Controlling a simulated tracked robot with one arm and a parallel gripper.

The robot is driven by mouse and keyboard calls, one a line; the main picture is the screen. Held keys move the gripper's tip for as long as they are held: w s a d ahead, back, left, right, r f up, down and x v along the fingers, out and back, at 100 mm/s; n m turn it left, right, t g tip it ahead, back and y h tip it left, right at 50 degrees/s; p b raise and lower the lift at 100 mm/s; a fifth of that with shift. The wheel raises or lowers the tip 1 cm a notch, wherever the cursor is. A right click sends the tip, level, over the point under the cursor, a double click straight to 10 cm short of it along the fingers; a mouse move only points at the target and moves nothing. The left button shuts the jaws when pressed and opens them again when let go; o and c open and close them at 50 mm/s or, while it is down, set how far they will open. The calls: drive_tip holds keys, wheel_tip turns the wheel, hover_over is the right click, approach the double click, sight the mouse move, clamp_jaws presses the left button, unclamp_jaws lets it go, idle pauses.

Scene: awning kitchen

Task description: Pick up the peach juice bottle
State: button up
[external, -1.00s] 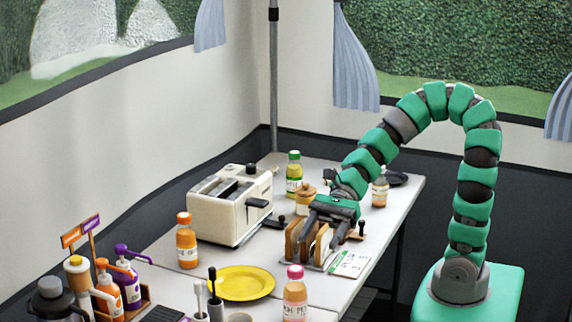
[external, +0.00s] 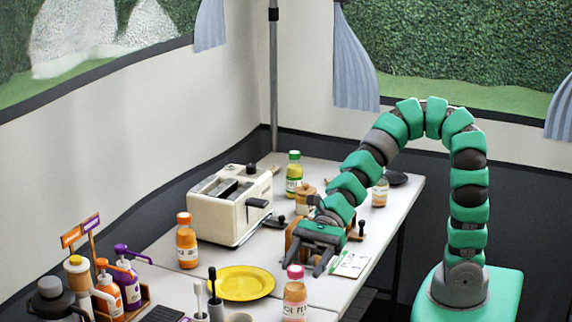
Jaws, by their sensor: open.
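A bottle with a pink cap and peach-coloured juice (external: 295,300) stands upright at the front edge of the table. Its label is only partly legible, and its base is cut off by the picture's bottom edge. My gripper (external: 305,268) is open and empty, its fingers pointing down and toward the front. It is behind and slightly above the pink-capped bottle, apart from it. My gripper hides part of the wooden toast rack (external: 293,240).
A yellow plate (external: 241,284) lies left of the bottle. An orange-capped bottle (external: 187,245) and a cream toaster (external: 230,210) stand further left and back. A green-capped bottle (external: 294,175) stands behind. A printed card (external: 350,264) lies right of my gripper.

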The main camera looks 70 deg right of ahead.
sight(292, 277)
drive_tip(key=shift+w+b+x, duration=0.15)
drive_tip(key=shift+b+x, duration=0.25)
drive_tip(key=shift+x, duration=0.35)
drive_tip(key=shift+w+b+x, duration=0.15)
drive_tip(key=shift+b+x, duration=0.25)
drive_tip(key=shift+x, duration=0.3)
drive_tip(key=shift+b+x, duration=0.45)
drive_tip(key=shift+x, duration=0.65)
drive_tip(key=shift+w, duration=0.1)
clamp_jaws()
